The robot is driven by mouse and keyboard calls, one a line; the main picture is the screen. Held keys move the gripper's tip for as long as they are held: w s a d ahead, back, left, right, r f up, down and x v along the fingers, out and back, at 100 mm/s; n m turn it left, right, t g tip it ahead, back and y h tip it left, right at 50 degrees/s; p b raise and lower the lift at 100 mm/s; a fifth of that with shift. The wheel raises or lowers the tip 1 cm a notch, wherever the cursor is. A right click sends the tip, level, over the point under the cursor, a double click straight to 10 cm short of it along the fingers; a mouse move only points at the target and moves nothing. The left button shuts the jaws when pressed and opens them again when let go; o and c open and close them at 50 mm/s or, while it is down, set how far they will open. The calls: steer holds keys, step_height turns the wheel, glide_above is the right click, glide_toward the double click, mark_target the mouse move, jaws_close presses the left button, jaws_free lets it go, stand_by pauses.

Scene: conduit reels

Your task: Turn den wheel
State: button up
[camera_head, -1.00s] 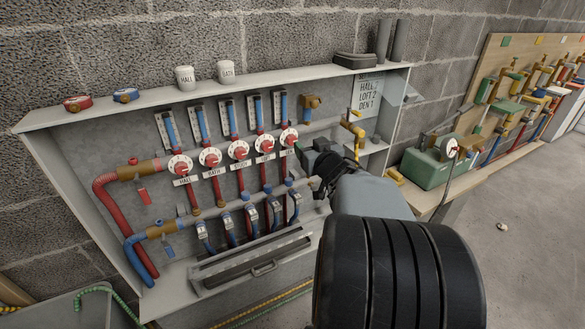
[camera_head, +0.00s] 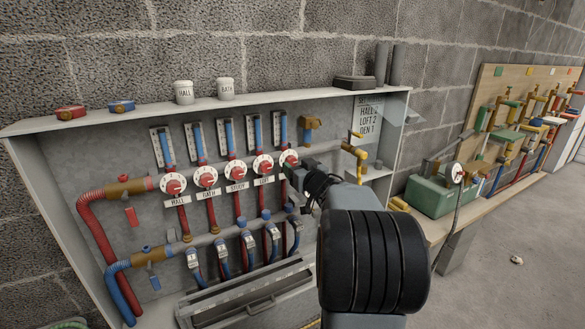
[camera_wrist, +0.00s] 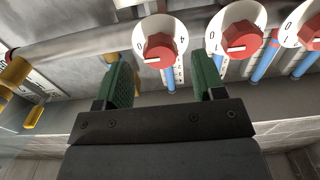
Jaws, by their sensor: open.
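The den wheel (camera_head: 289,158) is the rightmost of the row of white dials with red knobs on the manifold. My arm partly covers it in the head view, and its label is hidden. In the wrist view a dial (camera_wrist: 158,47) with a red knob and the digits 0 and 4 sits just beyond the fingertips, between them. It appears to be the den wheel. My gripper (camera_wrist: 162,70) has green finger pads, is open and empty, and shows no clear contact with the knob. In the head view my gripper (camera_head: 294,174) is at the wheel's lower right.
More dials, labelled hall (camera_head: 173,185), bath and others, run left. A brown-yellow valve (camera_head: 355,148) stands to the right, beside a card (camera_head: 367,118) reading "LOFT 2, DEN 1". Blue hoses hang below. A green pump box (camera_head: 432,194) sits on the right bench.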

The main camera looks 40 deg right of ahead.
mark_target(293, 163)
steer(key=shift+w+d, duration=0.2)
steer(key=shift+w, duration=1.4)
steer(key=c, duration=0.9)
steer(key=n+b, duration=0.1)
steer(key=n, duration=0.3)
steer(key=n+b, duration=0.1)
steer(key=n, duration=0.3)
steer(key=shift+n+b, duration=0.35)
steer(key=shift+n, duration=0.15)
